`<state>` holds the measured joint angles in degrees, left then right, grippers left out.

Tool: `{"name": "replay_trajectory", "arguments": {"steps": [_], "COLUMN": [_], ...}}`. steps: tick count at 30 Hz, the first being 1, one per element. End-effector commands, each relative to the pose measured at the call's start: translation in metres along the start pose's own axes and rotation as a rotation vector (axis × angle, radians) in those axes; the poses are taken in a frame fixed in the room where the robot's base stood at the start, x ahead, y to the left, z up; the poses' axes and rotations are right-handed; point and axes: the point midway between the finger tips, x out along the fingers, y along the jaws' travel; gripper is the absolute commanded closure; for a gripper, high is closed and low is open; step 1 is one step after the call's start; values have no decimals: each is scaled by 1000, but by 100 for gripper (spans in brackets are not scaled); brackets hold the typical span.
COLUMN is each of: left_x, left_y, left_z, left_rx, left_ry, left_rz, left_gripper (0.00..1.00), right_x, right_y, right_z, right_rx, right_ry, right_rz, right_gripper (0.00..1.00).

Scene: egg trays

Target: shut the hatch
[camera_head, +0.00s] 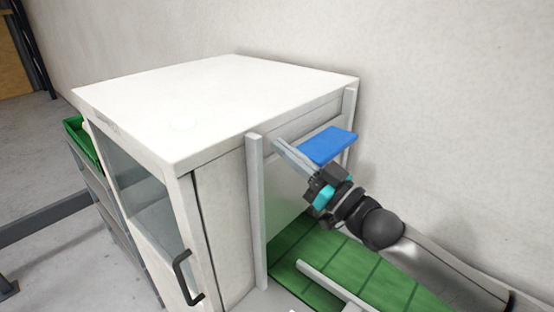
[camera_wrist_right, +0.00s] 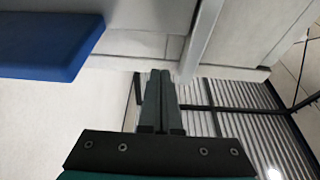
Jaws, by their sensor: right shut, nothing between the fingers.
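The hatch (camera_head: 283,190) is a light grey panel on the right side of the white cabinet, between two upright rails. A flat blue handle (camera_head: 328,145) sticks out from its upper part. A green slatted belt shows below the panel; my arm hides part of the lower edge. My right gripper (camera_head: 287,151) is shut and empty, reaching in below and left of the blue handle, near the closer rail. In the right wrist view its fingers (camera_wrist_right: 160,75) point toward the panel and rail, with the blue handle (camera_wrist_right: 45,45) apart at upper left. My left gripper is not in view.
The white cabinet (camera_head: 220,95) has a glazed front door with a black handle (camera_head: 186,278). The green belt (camera_head: 345,265) runs out to the lower right beside a light rail. A plain wall (camera_head: 450,100) stands behind. A green crate (camera_head: 78,135) is at the far left.

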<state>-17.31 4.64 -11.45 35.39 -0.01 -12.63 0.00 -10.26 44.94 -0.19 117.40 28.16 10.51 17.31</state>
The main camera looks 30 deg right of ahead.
Motion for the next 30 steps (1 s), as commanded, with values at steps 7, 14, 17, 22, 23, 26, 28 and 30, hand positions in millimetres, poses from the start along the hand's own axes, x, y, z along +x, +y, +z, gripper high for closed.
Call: {"name": "replay_trajectory", "arguments": {"steps": [7,14,17,22,23,26,28,30], "left_x": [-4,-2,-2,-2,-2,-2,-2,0], "left_y": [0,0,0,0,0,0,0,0], "left_z": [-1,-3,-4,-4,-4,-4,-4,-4], "left_rx": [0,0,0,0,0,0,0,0], "left_ry": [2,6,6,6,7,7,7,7], "left_rz": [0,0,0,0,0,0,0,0], "left_gripper": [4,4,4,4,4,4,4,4], "right_x": [22,11,10,9,9,9,9,8], "right_y": [0,0,0,0,0,0,0,0], "right_z": [6,34,37,38,38,38,38,41], "right_rx": [2,0,0,0,0,0,0,0], "right_ry": [-3,-2,0,0,0,0,0,0], "right_rz": [2,1,0,0,0,0,0,0], "right_gripper": [100,100,100,100,100,100,100,100]}}
